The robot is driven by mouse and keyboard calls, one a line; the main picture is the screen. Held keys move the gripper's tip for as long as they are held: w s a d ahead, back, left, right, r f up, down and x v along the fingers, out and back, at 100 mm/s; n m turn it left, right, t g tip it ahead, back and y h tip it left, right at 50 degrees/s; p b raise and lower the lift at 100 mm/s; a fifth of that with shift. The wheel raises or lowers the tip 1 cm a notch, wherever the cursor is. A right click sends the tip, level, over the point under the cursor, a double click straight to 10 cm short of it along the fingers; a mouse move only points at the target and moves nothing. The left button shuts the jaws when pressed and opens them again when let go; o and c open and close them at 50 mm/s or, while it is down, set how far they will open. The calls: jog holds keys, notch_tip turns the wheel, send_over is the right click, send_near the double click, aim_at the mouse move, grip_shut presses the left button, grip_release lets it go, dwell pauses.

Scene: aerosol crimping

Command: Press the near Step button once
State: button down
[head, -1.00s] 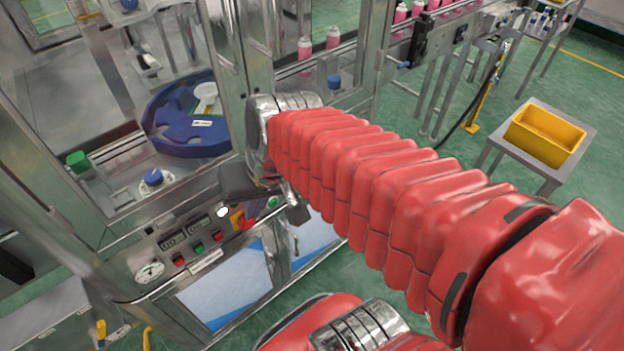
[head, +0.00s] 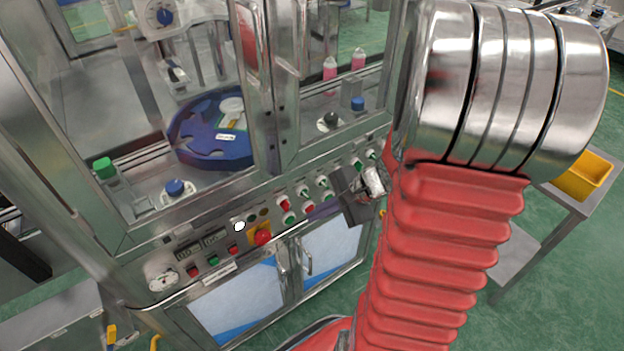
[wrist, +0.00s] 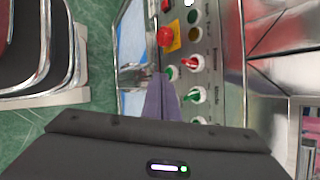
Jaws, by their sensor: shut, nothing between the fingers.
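The control panel (head: 275,215) carries several small buttons and switches; its labels are too small to read, so I cannot tell which is the near Step button.
A red emergency stop (head: 263,236) on a yellow plate is left of my gripper. A glazed machine with a blue star wheel (head: 212,136) stands behind the panel. Cabinet doors (head: 235,300) are below. A yellow bin (head: 582,176) is at the right.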

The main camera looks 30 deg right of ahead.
jog(key=s+d+f+m+t+h, duration=0.2)
jog(key=s+d+f+m, duration=0.2)
jog(key=d+f+m, duration=0.5)
jog(key=d+f, duration=0.1)
jog(key=d, duration=0.2)
jog(key=shift+t, duration=0.3)
jog(key=shift+w, duration=0.15)
jog(key=w, duration=0.8)
jog(key=shift+w+a, duration=0.15)
jog(key=shift+w, duration=0.15)
jog(key=shift+w, duration=0.1)
dwell(1.3)
jog(key=shift+w, duration=0.3)
